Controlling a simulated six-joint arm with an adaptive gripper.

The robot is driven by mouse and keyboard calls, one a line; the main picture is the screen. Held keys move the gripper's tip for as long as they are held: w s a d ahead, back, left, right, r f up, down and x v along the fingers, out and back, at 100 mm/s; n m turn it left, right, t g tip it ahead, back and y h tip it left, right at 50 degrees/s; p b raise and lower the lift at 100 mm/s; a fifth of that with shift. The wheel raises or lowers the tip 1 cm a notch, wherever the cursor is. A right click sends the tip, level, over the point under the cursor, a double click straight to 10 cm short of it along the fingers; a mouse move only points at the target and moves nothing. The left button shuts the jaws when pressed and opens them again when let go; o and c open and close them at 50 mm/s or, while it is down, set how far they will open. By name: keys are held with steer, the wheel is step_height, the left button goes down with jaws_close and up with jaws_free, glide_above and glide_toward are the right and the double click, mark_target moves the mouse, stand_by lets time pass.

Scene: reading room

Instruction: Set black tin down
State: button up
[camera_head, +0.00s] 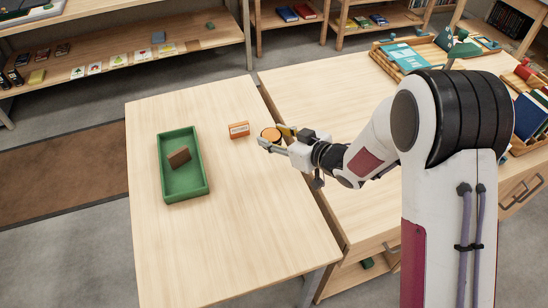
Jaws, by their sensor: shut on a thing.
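The black tin (271,134) is a small round thing with an orange top and a dark rim. It is in the jaws of my gripper (270,138), which is shut on it. The gripper comes in from the right and is over the right part of the near light wooden table (180,240). Part of the tin's side is hidden by the fingers. I cannot tell whether its base touches the table top.
A small orange-and-white card or box (239,130) stands just left of the tin. A green tray (184,193) holding a brown block (179,156) is further left. The table front is clear. A second table (310,90) on the right bears wooden trays and books.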

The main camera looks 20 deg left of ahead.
glide_above(275, 166)
steer(key=shift+w+f, duration=0.1)
steer(key=shift+f, duration=2.25)
steer(key=shift+f, duration=0.15)
steer(key=shift+f, duration=1.75)
steer(key=shift+f, duration=0.1)
steer(key=o, duration=1.2)
steer(key=shift+c, duration=0.2)
steer(key=shift+d, duration=0.1)
steer(key=v, duration=1.2)
